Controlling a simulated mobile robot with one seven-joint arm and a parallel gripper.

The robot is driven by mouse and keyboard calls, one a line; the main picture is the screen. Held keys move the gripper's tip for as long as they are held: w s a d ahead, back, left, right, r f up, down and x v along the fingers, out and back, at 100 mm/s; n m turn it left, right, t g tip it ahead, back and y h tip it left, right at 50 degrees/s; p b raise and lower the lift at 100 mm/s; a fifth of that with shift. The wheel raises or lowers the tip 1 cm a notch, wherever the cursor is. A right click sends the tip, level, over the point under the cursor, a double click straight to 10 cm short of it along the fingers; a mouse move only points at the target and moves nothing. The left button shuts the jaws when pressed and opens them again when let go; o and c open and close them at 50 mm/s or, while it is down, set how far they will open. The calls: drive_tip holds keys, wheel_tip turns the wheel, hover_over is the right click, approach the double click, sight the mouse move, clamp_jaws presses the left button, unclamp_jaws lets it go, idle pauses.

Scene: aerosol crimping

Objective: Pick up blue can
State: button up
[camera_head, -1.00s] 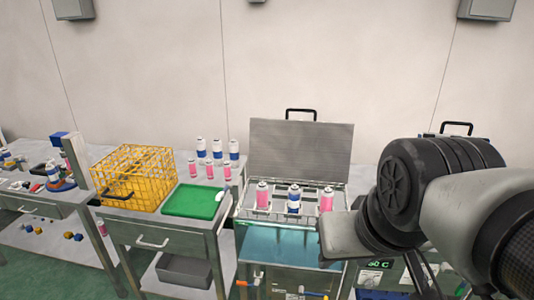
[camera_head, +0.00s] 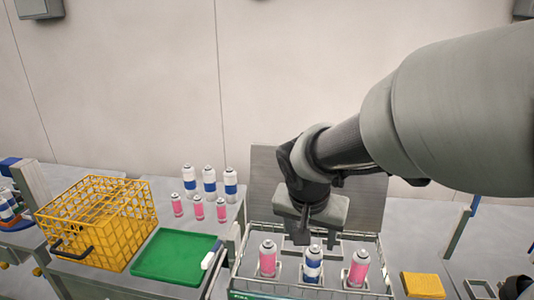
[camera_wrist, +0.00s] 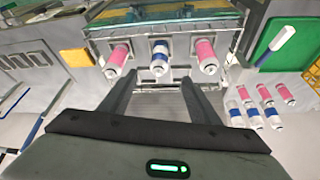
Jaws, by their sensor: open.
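A white can with a blue band, the blue can (camera_head: 313,265), stands upright in the middle of the wire rack (camera_head: 375,262), between two pink cans (camera_head: 268,260) (camera_head: 358,268). In the wrist view the blue can (camera_wrist: 160,58) shows beyond the fingertips, roughly centred between them. My gripper (camera_head: 304,238) is above the rack, just behind the blue can in the head view. In the wrist view my gripper (camera_wrist: 159,80) has its two fingers spread with nothing between them.
More blue-banded cans (camera_head: 209,183) and small pink cans (camera_head: 198,208) stand on the left table. A green tray (camera_head: 170,257) and a yellow wire basket (camera_head: 100,220) are further left. A raised grey lid (camera_head: 365,205) stands behind the rack. A yellow block (camera_head: 422,285) lies to the right.

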sight(313, 258)
drive_tip(key=b+x, duration=0.1)
drive_tip(key=x, duration=1)
drive_tip(key=shift+s+b, duration=0.15)
drive_tip(key=shift+b, duration=0.15)
drive_tip(key=shift+b+x, duration=0.4)
drive_tip(key=shift+x, duration=2.75)
drive_tip(key=shift+r, duration=0.1)
drive_tip(key=c, duration=1.2)
